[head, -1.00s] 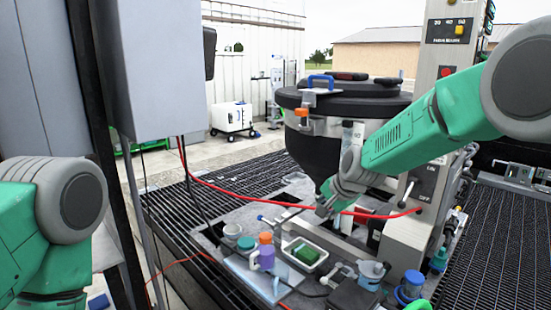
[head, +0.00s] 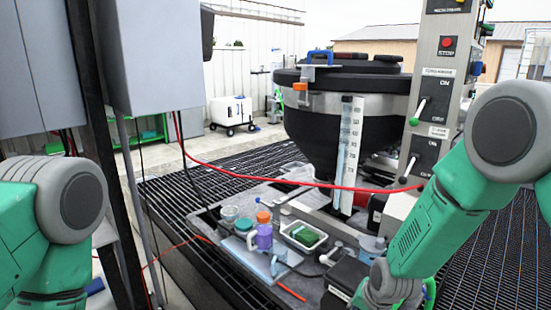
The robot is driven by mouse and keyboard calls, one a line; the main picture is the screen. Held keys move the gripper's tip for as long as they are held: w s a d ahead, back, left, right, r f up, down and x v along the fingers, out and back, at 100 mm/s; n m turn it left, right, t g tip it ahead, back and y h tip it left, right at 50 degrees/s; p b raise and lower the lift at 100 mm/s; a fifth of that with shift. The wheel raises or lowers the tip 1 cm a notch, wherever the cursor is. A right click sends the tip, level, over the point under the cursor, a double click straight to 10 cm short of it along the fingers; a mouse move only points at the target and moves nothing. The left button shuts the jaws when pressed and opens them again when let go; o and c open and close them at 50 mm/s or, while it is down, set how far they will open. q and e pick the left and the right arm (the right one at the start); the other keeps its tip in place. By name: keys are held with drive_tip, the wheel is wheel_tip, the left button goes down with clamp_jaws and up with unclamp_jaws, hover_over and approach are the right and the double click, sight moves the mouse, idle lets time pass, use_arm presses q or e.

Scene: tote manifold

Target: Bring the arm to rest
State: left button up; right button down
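My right arm, green with grey joints, comes in from the right edge and bends down to the bottom of the head view. Its wrist is at the lower right, in front of the black stand and the bench items. The fingers of my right gripper are below the picture edge, so their state does not show. My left arm shows only as a green and grey part at the left edge. My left gripper is out of view.
A black hopper (head: 335,135) stands on a grated platform, beside a switch column (head: 440,75). A white tray (head: 287,236) holds a green block (head: 303,235), near a purple bottle (head: 264,238). A red hose (head: 270,186) crosses the middle. A grey cabinet (head: 155,50) is at left.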

drive_tip(key=s+d+f+n+g+b, duration=0.1)
drive_tip(key=s+d+f+n+b, duration=0.15)
drive_tip(key=s+f, duration=0.5)
drive_tip(key=s+d+f+n+g+b, duration=0.1)
drive_tip(key=s+d+f+b, duration=0.2)
drive_tip(key=s+f, duration=0.45)
drive_tip(key=s+d+f+n+b, duration=0.2)
drive_tip(key=s+f+b, duration=0.1)
drive_tip(key=s, duration=0.7)
drive_tip(key=s+d+f+n+g+h+b, duration=0.1)
drive_tip(key=s+f+b, duration=0.2)
drive_tip(key=s, duration=0.7)
drive_tip(key=shift+d+f+n+g+b, duration=0.2)
drive_tip(key=shift+d+n+g+b, duration=0.1)
drive_tip(key=shift+d+n+b, duration=0.1)
drive_tip(key=shift+a, duration=0.1)
drive_tip(key=shift+a+r, duration=0.1)
drive_tip(key=shift+a, duration=0.15)
drive_tip(key=shift+d, duration=0.25)
